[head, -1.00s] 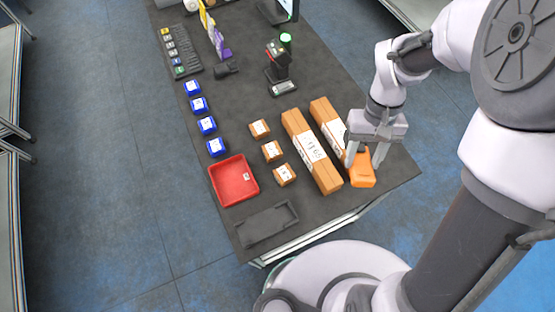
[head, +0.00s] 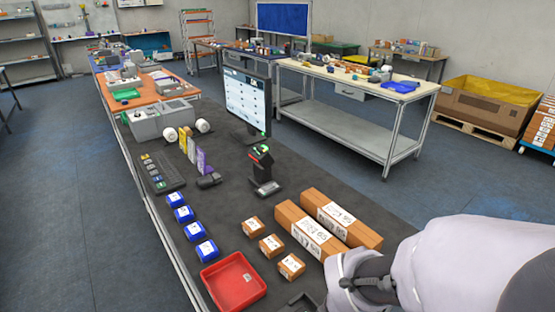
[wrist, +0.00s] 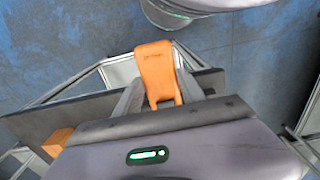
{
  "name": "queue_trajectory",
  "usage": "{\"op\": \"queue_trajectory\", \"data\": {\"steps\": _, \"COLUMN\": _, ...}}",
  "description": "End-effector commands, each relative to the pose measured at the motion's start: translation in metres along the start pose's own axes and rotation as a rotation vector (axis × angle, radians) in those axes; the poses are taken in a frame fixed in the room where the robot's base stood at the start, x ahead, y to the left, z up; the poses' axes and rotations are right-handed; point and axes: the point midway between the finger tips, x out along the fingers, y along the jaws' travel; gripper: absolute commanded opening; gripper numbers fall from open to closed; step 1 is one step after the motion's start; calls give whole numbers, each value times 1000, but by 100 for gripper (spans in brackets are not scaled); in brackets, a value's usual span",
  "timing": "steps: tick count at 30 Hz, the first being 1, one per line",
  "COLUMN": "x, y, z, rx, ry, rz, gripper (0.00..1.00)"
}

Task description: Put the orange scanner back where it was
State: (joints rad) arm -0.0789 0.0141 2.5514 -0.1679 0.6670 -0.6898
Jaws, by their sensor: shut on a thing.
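The orange scanner (wrist: 155,68) shows in the wrist view between the two fingers of my gripper (wrist: 159,78). My gripper is shut on it. The table edge and blue floor show behind it. In the head view my arm (head: 430,265) fills the lower right, and the gripper and scanner are out of sight. A dark shallow tray (head: 301,304) is partly visible at the bottom edge of the head view, cut off by the frame.
Two long cardboard boxes (head: 308,233) lie on the dark table left of my arm. Several small brown boxes (head: 271,245), a red tray (head: 232,283) and several blue boxes (head: 184,214) are further left. A black scanner stand (head: 262,170) and monitor (head: 247,100) stand behind.

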Motion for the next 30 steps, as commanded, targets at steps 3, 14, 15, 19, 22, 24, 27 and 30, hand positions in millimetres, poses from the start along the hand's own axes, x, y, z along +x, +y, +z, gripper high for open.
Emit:
{"op": "queue_trajectory", "data": {"steps": 3, "x": 5, "y": -8, "z": -45, "rx": -8, "ry": 3, "rz": 2, "gripper": 0}}
{"op": "queue_trajectory", "data": {"steps": 14, "x": 27, "y": -18, "z": -99, "rx": 1, "ry": 0, "rz": 1, "gripper": 0}}
{"op": "queue_trajectory", "data": {"steps": 15, "x": 36, "y": -18, "z": -98, "rx": 1, "ry": 0, "rz": 0, "gripper": 0}}
{"op": "queue_trajectory", "data": {"steps": 19, "x": 48, "y": -18, "z": -98, "rx": 0, "ry": 2, "rz": 1, "gripper": 0}}
{"op": "queue_trajectory", "data": {"steps": 22, "x": 45, "y": -18, "z": -98, "rx": 0, "ry": 2, "rz": 1, "gripper": 0}}
{"op": "queue_trajectory", "data": {"steps": 24, "x": 45, "y": -18, "z": -98, "rx": 0, "ry": 2, "rz": 1, "gripper": 0}}
{"op": "queue_trajectory", "data": {"steps": 27, "x": 49, "y": -18, "z": -98, "rx": 0, "ry": 2, "rz": 1, "gripper": 0}}
{"op": "queue_trajectory", "data": {"steps": 30, "x": 49, "y": -18, "z": -98, "rx": 0, "ry": 1, "rz": 1, "gripper": 59}}
